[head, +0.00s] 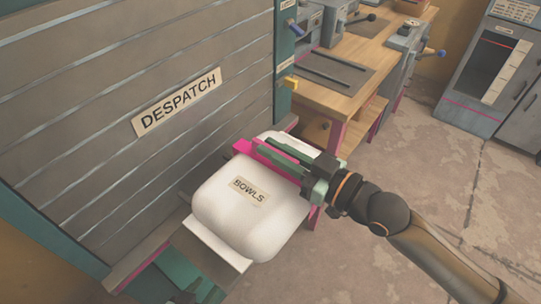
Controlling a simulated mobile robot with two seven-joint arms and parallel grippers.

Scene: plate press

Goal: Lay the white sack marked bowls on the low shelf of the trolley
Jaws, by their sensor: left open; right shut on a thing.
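The white sack (225,215) is plump and has a tan label reading BOWLS. It is at the ledge in front of the grey DESPATCH shutter (90,140). My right gripper (268,156), with pink and green parts, reaches in from the right and is shut on the sack's far upper part. The sack hides its own underside, so I cannot tell whether it rests on the ledge or hangs just above it.
A pink-edged ledge (150,258) runs below the shutter. A wooden workbench (350,95) with a dark mat and grey machines stands behind. A grey cabinet (490,70) is at the far right. The concrete floor (440,170) between is clear.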

